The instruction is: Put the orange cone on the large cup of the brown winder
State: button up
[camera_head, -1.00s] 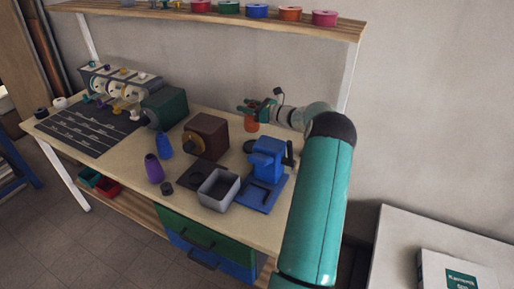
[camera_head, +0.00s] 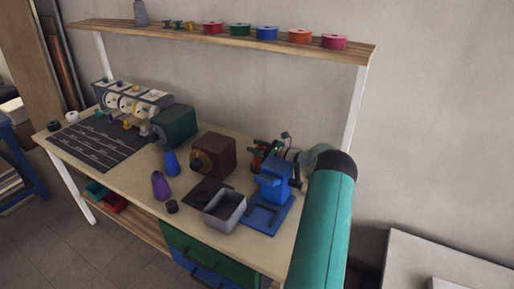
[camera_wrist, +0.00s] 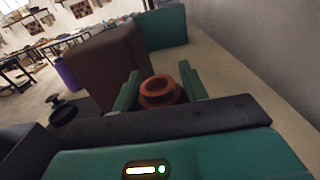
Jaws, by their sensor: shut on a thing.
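The brown winder (camera_head: 218,154) is a box on the bench, with a round tan fitting (camera_head: 197,160) on its left face. I cannot tell whether that is its large cup. In the wrist view the winder (camera_wrist: 108,62) stands just beyond my fingers to the left, and its cup side is hidden. My gripper (camera_wrist: 158,88) is shut on the orange cone (camera_wrist: 157,93), with a green finger on each side and its open round end showing. In the head view my gripper (camera_head: 264,153) is right of the winder, partly behind the blue device.
The blue device (camera_head: 271,187) stands at the bench's right end, close to my arm. A grey open bin (camera_head: 224,211) is in front of the winder. Purple (camera_head: 160,186) and blue (camera_head: 171,162) cones stand to its left. A green box (camera_head: 175,127) stands further left.

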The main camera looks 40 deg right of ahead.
jog(key=shift+s+r, duration=0.1)
jog(key=shift+r, duration=0.05)
jog(key=o, duration=1.3)
jog(key=v, duration=1.2)
